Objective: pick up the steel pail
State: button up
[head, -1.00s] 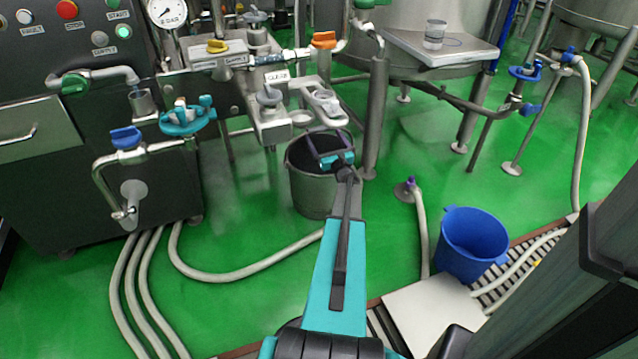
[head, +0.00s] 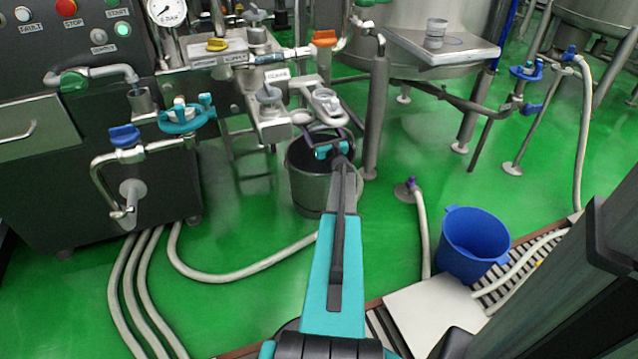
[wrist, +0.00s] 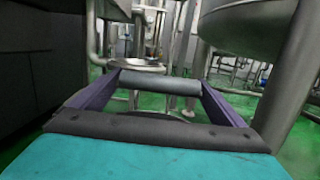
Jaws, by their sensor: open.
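The steel pail (head: 309,190) stands upright on the green floor in the middle of the head view, beside a steel leg and in front of the valve fittings. Its inside looks dark. My gripper (head: 325,134) is open and appears over the far part of the pail's mouth, hiding part of its rim. In the wrist view my gripper (wrist: 160,88) shows two dark purple fingers spread wide. A grey bar (wrist: 160,82) crosses between their far ends; I cannot tell whether it is the pail's handle. The pail's body is not clear in the wrist view.
A control cabinet (head: 60,185) with valves stands at left. Hoses (head: 245,272) lie on the floor. A blue bucket (head: 472,245) stands at right near a drain grating. A steel table (head: 460,55) holding a cup is behind. Open floor lies left of the pail.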

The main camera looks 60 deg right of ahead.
jog(key=c, duration=1.6)
jog(key=shift+r, duration=0.25)
jog(key=shift+c, duration=0.5)
jog(key=shift+r, duration=0.1)
jog(key=shift+r+p, duration=0.8)
jog(key=shift+r, duration=0.9)
jog(key=s+a+r+p, duration=0.1)
jog(key=s+a+p, duration=0.2)
jog(key=s+a, duration=0.7)
jog(key=shift+s+r, duration=0.2)
jog(key=shift+s, duration=0.95)
